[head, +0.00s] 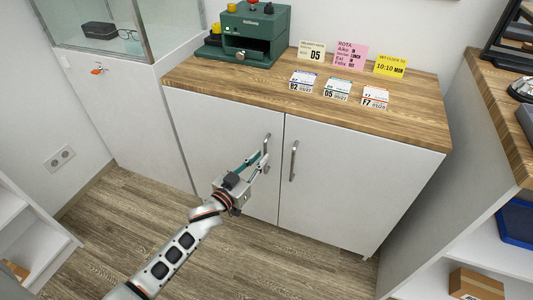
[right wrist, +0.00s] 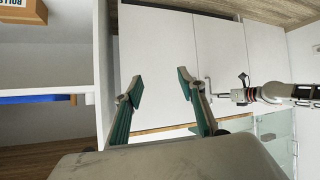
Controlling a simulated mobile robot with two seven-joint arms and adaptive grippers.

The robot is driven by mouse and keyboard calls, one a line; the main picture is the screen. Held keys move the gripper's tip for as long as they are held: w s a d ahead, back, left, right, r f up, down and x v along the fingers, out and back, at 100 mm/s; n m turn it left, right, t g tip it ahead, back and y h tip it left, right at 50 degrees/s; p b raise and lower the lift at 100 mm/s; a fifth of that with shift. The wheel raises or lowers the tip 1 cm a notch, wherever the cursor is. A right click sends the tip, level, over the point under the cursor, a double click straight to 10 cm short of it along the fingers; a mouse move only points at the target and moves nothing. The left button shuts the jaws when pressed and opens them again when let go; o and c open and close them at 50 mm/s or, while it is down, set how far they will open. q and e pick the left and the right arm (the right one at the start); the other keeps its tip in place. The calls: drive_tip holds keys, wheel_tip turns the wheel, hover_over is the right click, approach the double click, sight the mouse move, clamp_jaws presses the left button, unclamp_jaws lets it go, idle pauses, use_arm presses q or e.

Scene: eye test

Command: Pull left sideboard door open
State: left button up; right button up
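The sideboard's left door (head: 225,130) is a plain pale panel and looks closed, level with the right door (head: 345,185). Its upright metal handle (head: 267,143) is near its right edge. My left gripper (head: 263,161) is at the lower part of this handle, its two fingers apart. I cannot tell whether they touch the handle. In the right wrist view the left gripper (right wrist: 222,96) shows side-on near the handle (right wrist: 208,86). My right gripper (right wrist: 159,91) is open and empty there, in front of the sideboard; it is outside the head view.
A glass-topped cabinet (head: 135,90) adjoins on the left. A white shelf unit (head: 470,230) with a cardboard box (head: 475,284) stands right. Floor (head: 290,262) before the doors is clear.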

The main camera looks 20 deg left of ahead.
use_arm(q)
drive_tip(key=shift+b+x, duration=0.4)
drive_tip(key=shift+x, duration=1.45)
drive_tip(key=shift+f, duration=0.1)
clamp_jaws()
